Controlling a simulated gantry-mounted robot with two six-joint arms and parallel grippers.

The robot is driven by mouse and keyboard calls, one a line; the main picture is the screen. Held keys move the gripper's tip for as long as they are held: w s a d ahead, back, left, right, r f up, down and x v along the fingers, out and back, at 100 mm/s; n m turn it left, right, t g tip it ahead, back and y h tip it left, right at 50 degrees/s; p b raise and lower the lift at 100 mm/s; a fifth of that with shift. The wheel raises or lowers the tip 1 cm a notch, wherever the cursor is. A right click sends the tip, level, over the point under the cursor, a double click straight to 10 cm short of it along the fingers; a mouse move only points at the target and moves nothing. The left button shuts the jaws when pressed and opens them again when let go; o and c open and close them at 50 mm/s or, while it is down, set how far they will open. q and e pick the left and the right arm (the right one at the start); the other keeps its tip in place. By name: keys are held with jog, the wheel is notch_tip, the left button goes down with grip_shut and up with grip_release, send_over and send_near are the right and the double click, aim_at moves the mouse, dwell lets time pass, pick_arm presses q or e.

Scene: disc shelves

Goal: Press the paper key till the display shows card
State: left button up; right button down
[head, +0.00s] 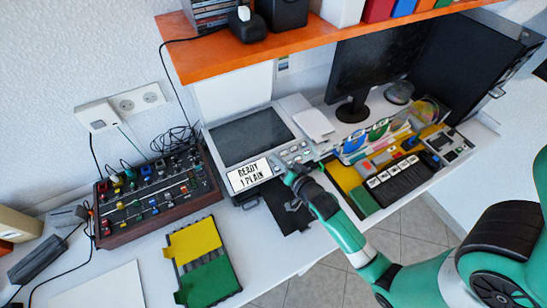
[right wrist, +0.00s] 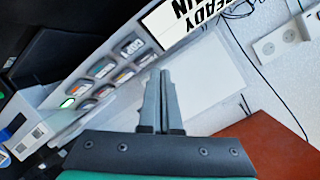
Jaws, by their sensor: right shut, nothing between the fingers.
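The printer (head: 207,148) stands on the desk, a light grey machine with a dark glass top (head: 250,138). Its display (head: 249,175) reads "READY 1 PLAIN". A keypad (head: 293,153) of several small keys sits to the right of the display; which key is the paper key I cannot read. My right gripper (head: 287,167) is shut and empty, with its tips close to the front edge of the keypad. In the right wrist view, the shut fingers (right wrist: 160,76) point toward the keys (right wrist: 103,69), and part of the display (right wrist: 187,18) shows. Contact cannot be told. My left gripper is not in view.
A mixer-like box with knobs (head: 157,196) stands left of the printer. A yellow and green folder (head: 203,265) lies in front. A tray with coloured items (head: 350,180) and a monitor (head: 376,62) are at right. An orange shelf (head: 225,55) runs overhead.

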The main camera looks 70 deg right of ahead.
jog(key=shift+w+d+f, duration=0.15)
jog(key=shift+f, duration=0.2)
jog(key=shift+w+d+f+b, duration=0.15)
jog(key=shift+f+b, duration=0.25)
jog(key=shift+b, duration=0.2)
dwell(0.3)
dwell(0.3)
jog(key=shift+s+a+r+p, duration=0.15)
jog(key=shift+r+p, duration=0.25)
jog(key=shift+p, duration=0.05)
jog(key=shift+s+a+r+p, duration=0.15)
jog(key=shift+r+p, duration=0.2)
jog(key=shift+p, duration=0.05)
jog(key=r+p, duration=0.1)
jog(key=s+r+p, duration=0.1)
jog(key=shift+a+r+p, duration=0.35)
jog(key=shift+a, duration=0.05)
jog(key=shift+s+a+r+p, duration=0.2)
jog(key=shift+s+r+p, duration=0.05)
jog(key=shift+r+p, duration=0.2)
jog(key=shift+s+a+r+p, duration=0.15)
jog(key=shift+s+r+p, duration=0.05)
jog(key=shift+r+p, duration=0.2)
